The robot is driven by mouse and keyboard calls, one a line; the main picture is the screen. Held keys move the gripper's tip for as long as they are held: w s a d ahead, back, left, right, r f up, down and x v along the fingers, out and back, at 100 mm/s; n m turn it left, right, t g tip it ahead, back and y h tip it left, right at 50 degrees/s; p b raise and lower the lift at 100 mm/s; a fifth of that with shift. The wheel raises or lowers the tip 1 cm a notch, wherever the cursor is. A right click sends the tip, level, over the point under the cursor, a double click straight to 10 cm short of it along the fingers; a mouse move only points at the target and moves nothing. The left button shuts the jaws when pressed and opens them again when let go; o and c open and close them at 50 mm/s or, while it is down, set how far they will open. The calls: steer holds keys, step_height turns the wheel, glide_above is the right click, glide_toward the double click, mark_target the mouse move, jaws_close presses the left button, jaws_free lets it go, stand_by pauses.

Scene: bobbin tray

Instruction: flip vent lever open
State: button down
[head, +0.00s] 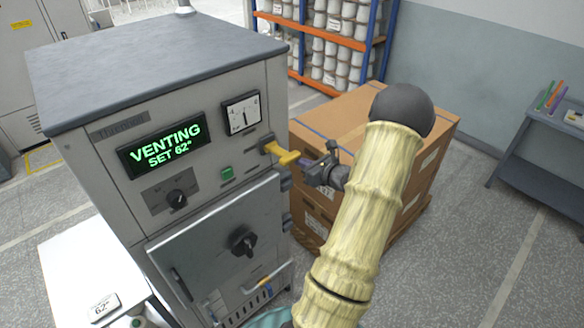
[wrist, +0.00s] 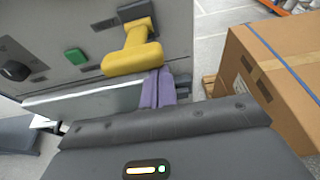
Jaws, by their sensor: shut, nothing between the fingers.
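The yellow vent lever (head: 281,153) sticks out from the upper right of the grey machine's front (head: 146,222). In the wrist view the lever (wrist: 133,57) has a wide crossbar handle on a short stem, set in a dark slot plate. My gripper (head: 295,171) is at the lever's handle, just below and to its right. Its purple fingers (wrist: 158,88) are shut together with nothing between them, their tips close under the handle's right end. I cannot tell whether they touch it. The display (head: 166,146) reads "VENTING SET 62°".
A green button (head: 226,174), a black knob (head: 176,198) and a dial gauge (head: 241,112) are on the same panel. The machine's door (head: 219,252) below is shut. Stacked cardboard boxes (head: 323,135) stand close to the right, behind my arm. A white side table (head: 91,277) is at lower left.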

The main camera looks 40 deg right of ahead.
steer(key=shift+w+r+b, duration=0.4)
steer(key=shift+r+b, duration=0.1)
steer(key=shift+r, duration=0.9)
steer(key=shift+w+r+b, duration=0.35)
steer(key=shift+r+b, duration=0.1)
steer(key=shift+r, duration=0.95)
steer(key=shift+w+r+b, duration=0.4)
steer(key=shift+r+b, duration=0.1)
steer(key=shift+r, duration=0.9)
steer(key=shift+s+f+b, duration=0.1)
steer(key=shift+f+b, duration=0.2)
steer(key=shift+f, duration=0.05)
steer(key=s+f+b, duration=0.2)
steer(key=f, duration=0.1)
steer(key=s+f+b, duration=0.1)
steer(key=f, duration=0.1)
steer(key=shift+a+b, duration=0.1)
steer(key=shift+b, duration=0.2)
steer(key=s+r+b, duration=0.1)
steer(key=s+r, duration=0.4)
steer(key=r, duration=0.4)
steer(key=shift+s+b, duration=0.2)
steer(key=shift+b, duration=0.15)
